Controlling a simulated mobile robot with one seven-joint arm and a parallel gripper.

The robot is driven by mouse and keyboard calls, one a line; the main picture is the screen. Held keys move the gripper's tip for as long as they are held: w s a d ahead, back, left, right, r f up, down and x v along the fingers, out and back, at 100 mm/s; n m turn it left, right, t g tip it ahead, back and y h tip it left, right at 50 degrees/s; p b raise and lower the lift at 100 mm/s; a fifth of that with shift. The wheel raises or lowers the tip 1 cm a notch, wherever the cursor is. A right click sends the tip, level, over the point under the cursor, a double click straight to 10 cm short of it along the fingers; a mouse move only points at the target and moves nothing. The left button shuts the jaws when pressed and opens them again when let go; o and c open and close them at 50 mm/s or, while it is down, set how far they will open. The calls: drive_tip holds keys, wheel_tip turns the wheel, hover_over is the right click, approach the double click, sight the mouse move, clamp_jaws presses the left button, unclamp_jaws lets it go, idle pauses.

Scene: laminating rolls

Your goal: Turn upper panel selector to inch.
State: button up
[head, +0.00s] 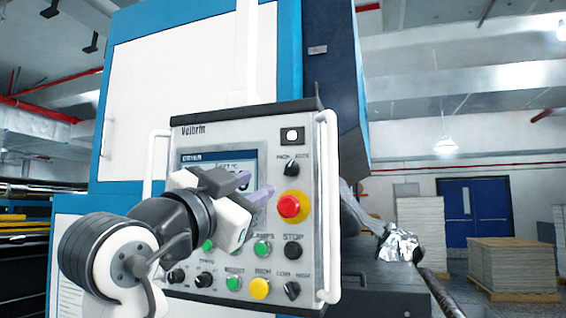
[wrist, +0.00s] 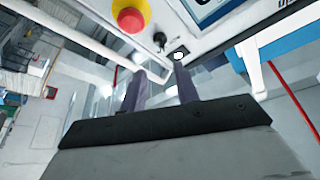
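The upper panel selector (head: 291,169) is a small black knob on the light grey control panel (head: 222,133), above the red emergency stop (head: 289,206) with its yellow collar. Small lettering is above the knob, too blurred to read surely, and its exact setting is hard to tell. The wrist view also shows the selector (wrist: 160,40) beside the red button (wrist: 130,17). My gripper (head: 257,187) is in front of the panel's screen, left of the selector and apart from it. Its two purple-grey fingers (wrist: 162,88) are open with nothing between them.
A lower row has green and yellow buttons and a second black selector (head: 292,290). White handles (head: 328,205) flank the panel. Stacked sheets (head: 511,265) stand far right.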

sight(288, 169)
drive_tip(key=p+x, duration=0.4)
drive_tip(key=x, duration=0.7)
drive_tip(key=shift+a, duration=0.15)
drive_tip(key=shift+s, duration=0.1)
clamp_jaws()
